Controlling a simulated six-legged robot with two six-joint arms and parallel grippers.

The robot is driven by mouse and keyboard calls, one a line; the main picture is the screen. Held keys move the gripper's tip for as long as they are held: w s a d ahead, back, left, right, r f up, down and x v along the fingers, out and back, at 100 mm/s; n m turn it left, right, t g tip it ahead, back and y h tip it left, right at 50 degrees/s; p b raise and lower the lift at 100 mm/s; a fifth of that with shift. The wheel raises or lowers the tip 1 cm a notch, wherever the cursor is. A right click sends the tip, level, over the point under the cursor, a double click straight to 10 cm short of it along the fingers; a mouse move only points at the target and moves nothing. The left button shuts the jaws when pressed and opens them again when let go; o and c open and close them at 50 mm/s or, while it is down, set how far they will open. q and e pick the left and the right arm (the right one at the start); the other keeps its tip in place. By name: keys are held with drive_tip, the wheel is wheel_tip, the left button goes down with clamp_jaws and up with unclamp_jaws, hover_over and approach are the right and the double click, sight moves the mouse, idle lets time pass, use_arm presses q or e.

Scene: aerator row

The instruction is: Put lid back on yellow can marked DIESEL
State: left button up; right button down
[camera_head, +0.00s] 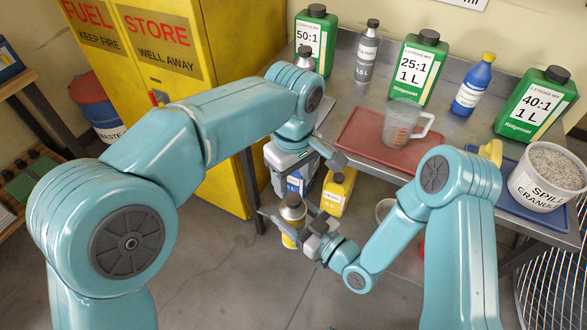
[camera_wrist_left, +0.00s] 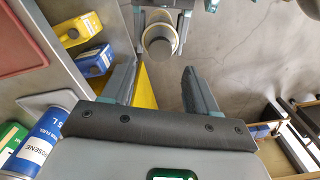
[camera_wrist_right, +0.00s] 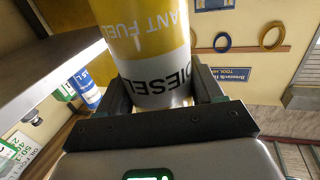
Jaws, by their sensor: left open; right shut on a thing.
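The yellow can marked DIESEL (camera_wrist_right: 152,42) is between the fingers of my right gripper (camera_head: 298,222); its white label band shows in the right wrist view. In the head view the can (camera_head: 289,240) hangs clear of the table's front edge. Its top in the left wrist view is a dark disc (camera_wrist_left: 159,40) with a tan rim; I cannot tell whether this is a lid or the open mouth. My left gripper (camera_wrist_left: 156,88) is open and empty, above and close to the can, its fingers apart from it. No separate loose lid is clearly visible.
The metal table holds green bottles (camera_head: 418,75), a blue bottle (camera_head: 471,90), a red tray (camera_head: 362,146) with a measuring jug (camera_head: 401,125) and a white tub (camera_head: 550,180). A yellow jerrycan (camera_head: 338,190) stands below. A yellow cabinet (camera_head: 180,60) is at left. Floor in front is clear.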

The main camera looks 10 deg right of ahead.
sight(294, 198)
use_arm(q)
wheel_tip(294, 198, down, 6)
drive_tip(key=shift+f, duration=0.1)
idle(0.4)
clamp_jaws()
drive_tip(key=m, duration=0.5)
drive_tip(key=shift+m, duration=0.3)
drive_tip(key=m, duration=1)
drive_tip(key=shift+m, duration=0.3)
drive_tip(key=m, duration=0.5)
drive_tip(key=shift+o, duration=0.2)
unclamp_jaws()
